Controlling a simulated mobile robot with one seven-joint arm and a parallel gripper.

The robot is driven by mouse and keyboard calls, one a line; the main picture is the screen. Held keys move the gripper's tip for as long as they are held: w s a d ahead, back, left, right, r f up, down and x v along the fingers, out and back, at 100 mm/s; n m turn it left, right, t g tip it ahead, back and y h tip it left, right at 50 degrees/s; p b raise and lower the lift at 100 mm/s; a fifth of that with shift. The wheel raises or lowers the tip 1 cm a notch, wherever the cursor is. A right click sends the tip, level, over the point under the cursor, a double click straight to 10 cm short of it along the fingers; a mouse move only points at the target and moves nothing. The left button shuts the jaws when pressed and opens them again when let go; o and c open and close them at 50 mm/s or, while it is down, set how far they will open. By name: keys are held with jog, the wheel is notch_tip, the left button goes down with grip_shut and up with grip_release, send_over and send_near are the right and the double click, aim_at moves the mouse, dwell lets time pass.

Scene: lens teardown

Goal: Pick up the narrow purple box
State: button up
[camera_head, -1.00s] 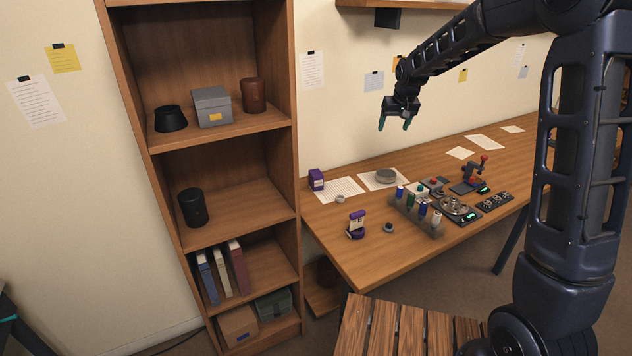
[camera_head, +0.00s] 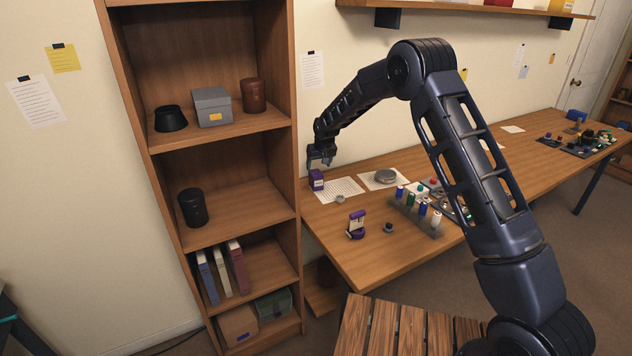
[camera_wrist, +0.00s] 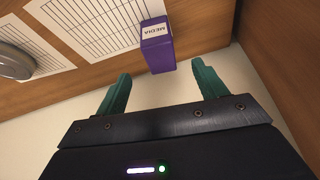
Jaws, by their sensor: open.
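The narrow purple box (camera_head: 316,180) stands upright at the back left corner of the desk, near the wall and the bookshelf. It also shows in the wrist view (camera_wrist: 158,57), with a white label reading "MEDIA". My gripper (camera_head: 321,163) is just above the box in the head view. In the wrist view my gripper (camera_wrist: 160,88) has its two teal fingers spread apart, with the box ahead of the gap between them. The fingers look clear of the box, and nothing is held.
Lined paper sheets (camera_wrist: 84,28) lie beside the box, one under a round grey object (camera_wrist: 14,62). The tall bookshelf (camera_head: 287,200) stands close on the left. A purple and white device (camera_head: 356,226) and a rack of coloured cylinders (camera_head: 418,215) are farther forward on the desk.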

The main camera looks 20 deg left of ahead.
aim_at(316, 178)
jog(key=shift+x, duration=5.4)
jog(key=shift+d, duration=0.15)
jog(key=shift+c, duration=0.4)
jog(key=c, duration=1)
